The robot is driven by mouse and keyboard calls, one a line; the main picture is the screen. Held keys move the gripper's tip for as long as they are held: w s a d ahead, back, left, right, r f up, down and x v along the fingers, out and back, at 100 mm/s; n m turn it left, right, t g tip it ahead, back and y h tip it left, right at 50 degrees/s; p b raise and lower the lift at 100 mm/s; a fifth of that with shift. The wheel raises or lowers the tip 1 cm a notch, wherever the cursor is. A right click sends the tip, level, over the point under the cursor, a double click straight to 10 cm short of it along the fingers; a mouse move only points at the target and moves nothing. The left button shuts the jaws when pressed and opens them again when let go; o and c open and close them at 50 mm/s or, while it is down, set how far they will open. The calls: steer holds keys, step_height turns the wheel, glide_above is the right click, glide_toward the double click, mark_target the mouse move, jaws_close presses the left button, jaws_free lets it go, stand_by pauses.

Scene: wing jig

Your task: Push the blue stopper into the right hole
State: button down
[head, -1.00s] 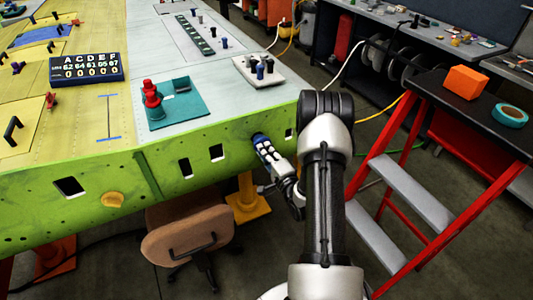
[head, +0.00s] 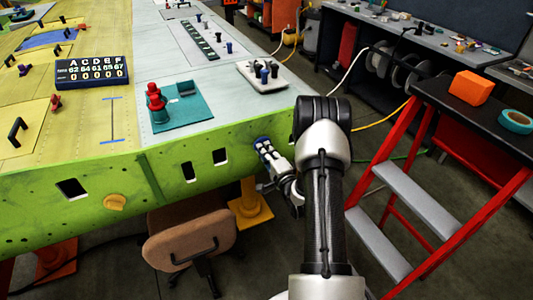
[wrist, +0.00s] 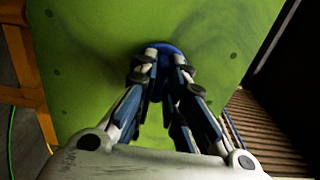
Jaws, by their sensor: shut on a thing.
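My gripper (head: 265,148) is shut on the stopper and points at that face. In the wrist view the blue rim of the stopper (wrist: 172,47) shows just past my fingertips (wrist: 165,62), against the green panel (wrist: 90,60). It appears to touch the panel. The hole behind it is hidden, so I cannot tell how deep it sits.
A yellow knob (head: 114,202) sits lower left on the green face. A white tray with pegs (head: 281,83) and a teal tray (head: 200,118) lie on top of the wing. A brown chair (head: 165,240) stands below. A red stepladder (head: 372,205) stands right of my arm.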

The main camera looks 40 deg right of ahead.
steer(key=shift+w+d, duration=0.1)
steer(key=shift+w, duration=0.3)
steer(key=c, duration=1.6)
jaws_free()
steer(key=shift+o, duration=0.2)
steer(key=v, duration=1.2)
